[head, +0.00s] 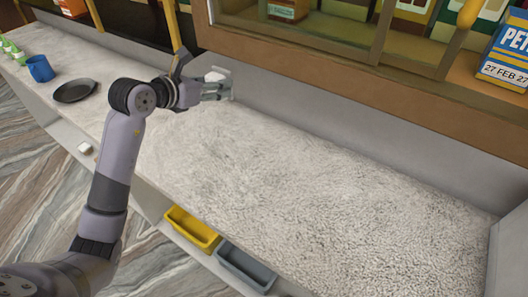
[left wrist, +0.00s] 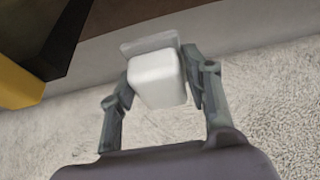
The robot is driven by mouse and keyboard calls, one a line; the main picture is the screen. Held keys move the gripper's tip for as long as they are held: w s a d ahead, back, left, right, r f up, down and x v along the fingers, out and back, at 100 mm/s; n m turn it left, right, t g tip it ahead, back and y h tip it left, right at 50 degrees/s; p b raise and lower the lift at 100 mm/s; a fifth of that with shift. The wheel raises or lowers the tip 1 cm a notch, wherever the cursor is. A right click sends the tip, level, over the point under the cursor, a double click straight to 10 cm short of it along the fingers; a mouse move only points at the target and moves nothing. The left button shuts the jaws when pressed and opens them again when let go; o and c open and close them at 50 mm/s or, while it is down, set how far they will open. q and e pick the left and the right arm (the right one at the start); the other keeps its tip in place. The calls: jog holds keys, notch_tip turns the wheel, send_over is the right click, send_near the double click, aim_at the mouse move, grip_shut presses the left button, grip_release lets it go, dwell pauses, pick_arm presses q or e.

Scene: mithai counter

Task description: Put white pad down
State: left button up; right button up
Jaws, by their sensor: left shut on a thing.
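My left gripper (head: 226,89) is over the back part of the counter, close to the wooden cabinet front. It is shut on a white pad (left wrist: 156,78), a small block with rounded edges, seen between the two fingers in the left wrist view. In the head view the pad (head: 214,75) shows only in part behind the fingers. A thin, pale, see-through plate (left wrist: 150,44) shows just beyond the pad; I cannot tell whether it touches it. The pad seems to be above the counter surface (head: 300,190), but the exact gap cannot be told. My right gripper is not in view.
A blue mug (head: 40,69) and a dark plate (head: 75,91) stand at the left. A yellow bin (head: 192,229) and a grey bin (head: 245,266) sit below the front edge. A wooden cabinet (head: 350,75) borders the back. The counter's middle and right are clear.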

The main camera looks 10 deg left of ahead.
pick_arm(q)
notch_tip(320, 180, down, 16)
jog(key=shift+a+r+p, duration=0.1)
jog(key=shift+a+p, duration=0.05)
jog(key=shift+p, duration=0.9)
jog(key=shift+f, duration=1.95)
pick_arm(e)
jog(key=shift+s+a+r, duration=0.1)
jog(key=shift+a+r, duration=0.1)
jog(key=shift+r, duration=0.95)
pick_arm(q)
jog(key=shift+f, duration=0.15)
jog(key=o, duration=1.2)
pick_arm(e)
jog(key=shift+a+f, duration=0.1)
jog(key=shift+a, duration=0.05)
